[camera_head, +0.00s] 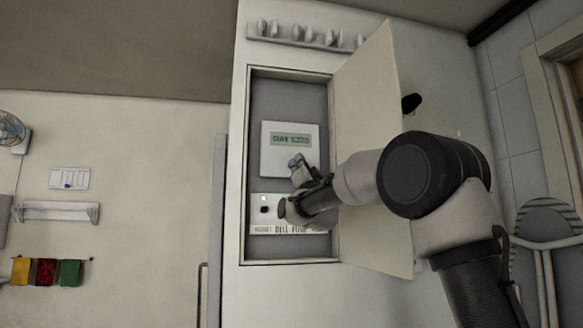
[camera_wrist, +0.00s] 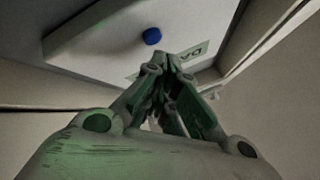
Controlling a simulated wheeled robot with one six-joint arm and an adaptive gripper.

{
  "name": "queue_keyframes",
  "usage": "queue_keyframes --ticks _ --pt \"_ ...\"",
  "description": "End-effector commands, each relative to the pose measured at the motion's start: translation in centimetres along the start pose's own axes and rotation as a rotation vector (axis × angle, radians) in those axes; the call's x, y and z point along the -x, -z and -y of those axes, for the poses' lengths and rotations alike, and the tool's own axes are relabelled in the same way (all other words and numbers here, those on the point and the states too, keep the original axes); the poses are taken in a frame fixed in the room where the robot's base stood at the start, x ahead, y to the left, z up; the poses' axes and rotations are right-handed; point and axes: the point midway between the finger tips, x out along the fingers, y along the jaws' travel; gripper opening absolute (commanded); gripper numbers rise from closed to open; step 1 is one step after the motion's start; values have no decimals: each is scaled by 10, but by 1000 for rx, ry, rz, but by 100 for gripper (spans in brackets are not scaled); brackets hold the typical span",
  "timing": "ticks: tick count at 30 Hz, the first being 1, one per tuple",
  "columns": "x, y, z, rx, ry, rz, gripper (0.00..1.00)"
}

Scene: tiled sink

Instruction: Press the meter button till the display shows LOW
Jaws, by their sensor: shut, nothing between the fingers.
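The meter (camera_head: 278,165) is a white box inside an open wall cabinet. Its green display (camera_head: 291,140) seems to read "DAY" followed by characters too small to read. In the wrist view the meter face (camera_wrist: 100,45) carries a round blue button (camera_wrist: 152,36); the display (camera_wrist: 201,50) is partly hidden behind my fingers. My gripper (camera_head: 296,161) is shut and empty in front of the meter's lower right part, just below the display. In the wrist view its fingertips (camera_wrist: 167,57) appear close beside the button, with a small gap in the picture. Contact with the meter cannot be told.
The cabinet door (camera_head: 372,110) hangs open to the right, close to my arm. A fuse panel (camera_head: 264,210) with a small light sits below the meter. The cabinet frame (camera_head: 247,180) bounds the space. A hook rack (camera_head: 305,37) is above.

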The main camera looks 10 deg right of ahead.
Motion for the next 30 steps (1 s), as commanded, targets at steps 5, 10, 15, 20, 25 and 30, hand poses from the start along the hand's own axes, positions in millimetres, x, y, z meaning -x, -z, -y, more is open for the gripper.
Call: queue_keyframes --ticks 5,10,15,20,25,30 --pt "0 0 0 0 0 0 0" --pt "-1 -1 -1 0 0 0 0" --pt "-4 -4 -4 0 -1 1 0" --pt "-6 -4 -4 0 0 0 0" --pt "-6 -4 -4 0 0 0 0" --pt "-6 -5 -5 0 0 0 0"
